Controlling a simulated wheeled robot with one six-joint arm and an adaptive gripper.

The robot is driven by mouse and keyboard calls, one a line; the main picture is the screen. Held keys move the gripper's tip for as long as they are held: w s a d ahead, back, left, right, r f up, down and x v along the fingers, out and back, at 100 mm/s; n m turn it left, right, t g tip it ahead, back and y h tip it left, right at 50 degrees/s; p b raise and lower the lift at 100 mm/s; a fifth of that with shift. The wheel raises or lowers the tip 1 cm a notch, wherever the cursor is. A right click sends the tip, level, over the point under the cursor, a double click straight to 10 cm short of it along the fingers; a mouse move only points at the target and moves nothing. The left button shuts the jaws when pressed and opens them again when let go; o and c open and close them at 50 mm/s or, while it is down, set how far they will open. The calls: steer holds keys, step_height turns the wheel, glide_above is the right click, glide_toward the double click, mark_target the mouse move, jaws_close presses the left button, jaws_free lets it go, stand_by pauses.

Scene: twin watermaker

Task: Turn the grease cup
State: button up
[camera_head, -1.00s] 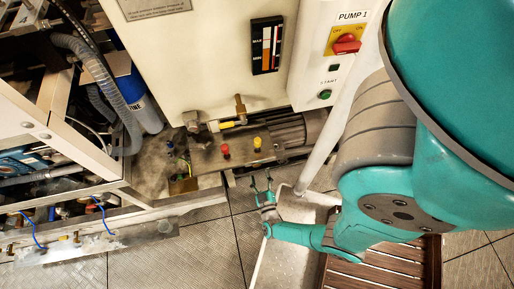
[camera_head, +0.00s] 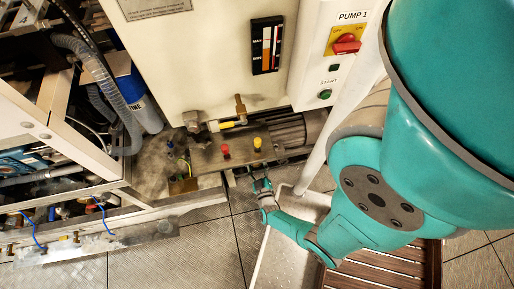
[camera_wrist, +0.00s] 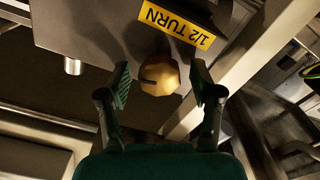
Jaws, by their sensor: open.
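The grease cup shows in the wrist view as a round yellow cap (camera_wrist: 160,76) with a dark slot mark, set by a dark grey panel. A yellow label (camera_wrist: 177,24) reading "1/2 TURN" is just above it. My gripper (camera_wrist: 163,84) is open, with one finger on each side of the cap. A gap shows at the left finger; whether the right finger touches cannot be told. In the head view my gripper (camera_head: 260,184) is just below the front edge of the pump bench. I cannot tell which part there is the cup.
A red knob (camera_head: 226,150) and a yellow knob (camera_head: 257,143) stand on the bench near the motor (camera_head: 287,132). A white cabinet with a PUMP 1 switch (camera_head: 346,43) rises behind. A pale metal post (camera_wrist: 72,66) sticks out left of the cap.

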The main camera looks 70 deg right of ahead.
steer(key=shift+d, duration=0.1)
steer(key=c, duration=1.1)
steer(key=shift+c, duration=0.2)
steer(key=shift+m, duration=0.3)
steer(key=m, duration=0.4)
steer(key=shift+m, duration=0.4)
steer(key=m, duration=0.9)
steer(key=shift+m, duration=0.4)
steer(key=m, duration=0.4)
steer(key=shift+m, duration=0.4)
